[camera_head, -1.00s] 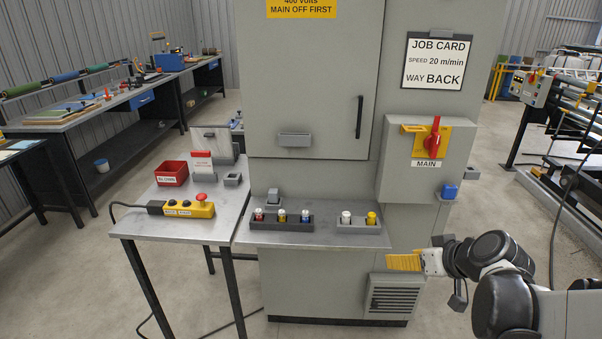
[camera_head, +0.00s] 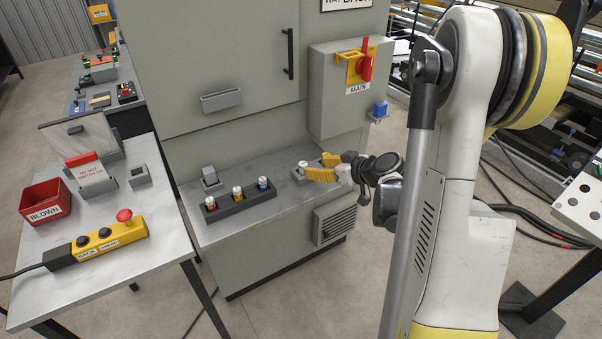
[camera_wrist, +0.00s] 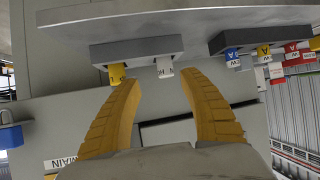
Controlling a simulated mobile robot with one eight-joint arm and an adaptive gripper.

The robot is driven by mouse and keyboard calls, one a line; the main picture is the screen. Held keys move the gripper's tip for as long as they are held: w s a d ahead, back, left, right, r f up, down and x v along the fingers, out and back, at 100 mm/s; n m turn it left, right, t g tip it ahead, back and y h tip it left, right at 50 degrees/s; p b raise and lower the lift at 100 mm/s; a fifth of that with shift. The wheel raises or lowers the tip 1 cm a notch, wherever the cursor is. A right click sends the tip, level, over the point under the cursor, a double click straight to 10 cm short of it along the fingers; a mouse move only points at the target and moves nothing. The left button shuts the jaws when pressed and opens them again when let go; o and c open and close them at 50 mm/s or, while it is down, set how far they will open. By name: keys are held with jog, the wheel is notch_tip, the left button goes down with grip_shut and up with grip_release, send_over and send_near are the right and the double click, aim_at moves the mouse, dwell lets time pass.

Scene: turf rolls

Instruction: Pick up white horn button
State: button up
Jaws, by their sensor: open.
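The white horn button (camera_wrist: 164,72) shows in the wrist view in a grey holder (camera_wrist: 137,50), with a partly readable label starting with H. In the head view the white button (camera_head: 303,164) stands at the holder's left end on the grey ledge. My gripper (camera_wrist: 158,84) has its yellow fingers spread, pointing at the white button, which appears between the fingertips nearer the right one. Contact cannot be told. In the head view my gripper (camera_head: 318,167) reaches over the holder from the right and hides part of it. A yellow button (camera_wrist: 116,75) is beside the white one in the wrist view.
A second dark holder (camera_head: 240,205) on the ledge has red-, yellow- and blue-marked pieces. A grey cabinet (camera_head: 220,50) rises behind. A red switch (camera_head: 364,66) juts from a box at right. A side table carries a red bin (camera_head: 46,200) and yellow pendant (camera_head: 105,240).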

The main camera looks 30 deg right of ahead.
aim_at(306, 165)
jog(key=x, duration=0.2)
jog(key=b+x, duration=0.1)
jog(key=x, duration=0.1)
jog(key=a+b+x, duration=0.1)
jog(key=x, duration=0.1)
jog(key=shift+w+r, duration=0.15)
jog(key=shift+w, duration=0.2)
jog(key=shift+s+r, duration=0.1)
jog(key=shift+c, duration=0.9)
grip_shut()
